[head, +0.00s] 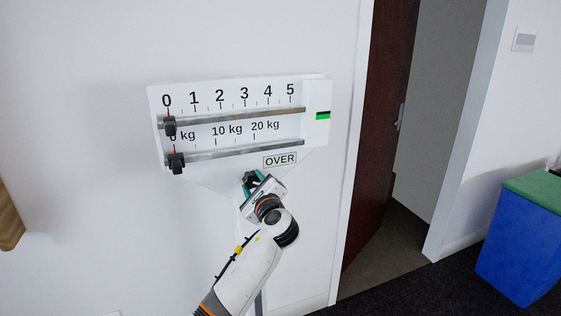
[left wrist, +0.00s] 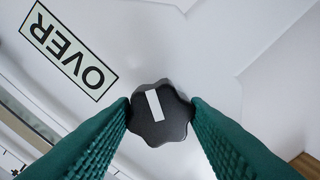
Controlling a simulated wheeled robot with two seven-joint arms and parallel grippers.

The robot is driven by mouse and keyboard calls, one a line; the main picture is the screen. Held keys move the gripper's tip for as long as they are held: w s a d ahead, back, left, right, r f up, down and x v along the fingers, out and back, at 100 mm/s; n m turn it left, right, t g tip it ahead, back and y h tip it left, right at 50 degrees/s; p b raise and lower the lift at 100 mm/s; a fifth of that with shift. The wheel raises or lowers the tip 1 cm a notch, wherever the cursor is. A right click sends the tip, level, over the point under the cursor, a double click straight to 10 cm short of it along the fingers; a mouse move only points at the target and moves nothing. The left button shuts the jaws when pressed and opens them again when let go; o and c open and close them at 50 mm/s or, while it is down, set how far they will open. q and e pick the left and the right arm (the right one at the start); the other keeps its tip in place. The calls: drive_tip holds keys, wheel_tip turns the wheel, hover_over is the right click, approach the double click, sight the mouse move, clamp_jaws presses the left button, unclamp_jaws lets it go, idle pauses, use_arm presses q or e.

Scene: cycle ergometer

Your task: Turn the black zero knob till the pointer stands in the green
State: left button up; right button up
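The black zero knob (left wrist: 160,114) has a lobed rim and a white mark, and sits on the white scale head below the OVER label (left wrist: 68,50). My left gripper (left wrist: 160,104) has its green ribbed fingers on both sides of the knob, seemingly touching its rim. In the head view my left gripper (head: 252,181) reaches up to the knob and mostly hides it. At the scale's right end is a green band (head: 323,116). The dark pointer (head: 323,112) shows at the band's upper edge; its exact place is too small to tell. My right gripper is out of view.
Two metal beams carry black sliding weights, the upper (head: 170,126) and the lower (head: 176,162), both near the left zero ends. A dark red door (head: 380,130) stands open to the right. A blue bin (head: 520,240) with a green top stands at the far right.

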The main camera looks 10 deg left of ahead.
use_arm(q)
drive_tip(key=m+p, duration=0.1)
drive_tip(key=p, duration=0.1)
drive_tip(key=m+p, duration=0.1)
drive_tip(key=p, duration=0.2)
drive_tip(key=shift+r+m, duration=0.3)
drive_tip(key=shift+m, duration=0.1)
drive_tip(key=shift+f+m+p, duration=0.15)
drive_tip(key=shift+m+p, duration=0.35)
drive_tip(key=shift+p, duration=0.35)
drive_tip(key=shift+f, duration=0.2)
